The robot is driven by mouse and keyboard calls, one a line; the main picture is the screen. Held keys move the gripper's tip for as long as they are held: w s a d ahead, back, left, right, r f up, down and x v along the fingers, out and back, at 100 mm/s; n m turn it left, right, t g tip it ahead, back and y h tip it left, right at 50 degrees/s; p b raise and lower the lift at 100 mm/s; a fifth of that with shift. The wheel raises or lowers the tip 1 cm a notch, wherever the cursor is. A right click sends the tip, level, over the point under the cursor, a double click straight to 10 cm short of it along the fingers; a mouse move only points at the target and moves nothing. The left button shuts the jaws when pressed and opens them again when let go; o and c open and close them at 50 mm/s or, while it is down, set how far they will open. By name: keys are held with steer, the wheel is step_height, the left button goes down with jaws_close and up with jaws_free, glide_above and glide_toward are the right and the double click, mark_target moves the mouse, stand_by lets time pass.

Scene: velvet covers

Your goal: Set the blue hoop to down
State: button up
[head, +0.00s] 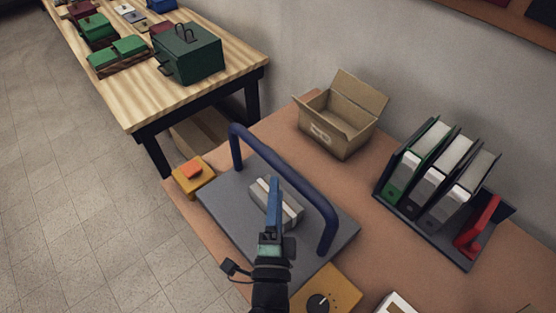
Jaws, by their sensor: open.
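The blue hoop (287,174) is a dark blue bar with a leg at each end, standing raised over a flat grey plate (225,203) on the brown table. A grey block with pale stripes (262,187) lies on the plate under the hoop. My gripper (274,182) comes in from the bottom of the head view, with blue fingers. It is open and empty. Its tips show just below the hoop's top bar in the picture; I cannot tell whether they touch it. My fingers hide part of the block.
A yellow base with an orange button (193,173) and a yellow base with a black knob (319,303) flank the plate. An open cardboard box (337,128) stands behind. Binders (432,170) and a red lever (478,226) stand right. A wooden table (142,100) is at upper left.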

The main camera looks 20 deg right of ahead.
mark_target(278, 165)
steer(key=x, duration=0.7)
steer(key=shift+w+d, duration=0.1)
steer(key=shift+w, duration=0.1)
jaws_close()
stand_by(1.2)
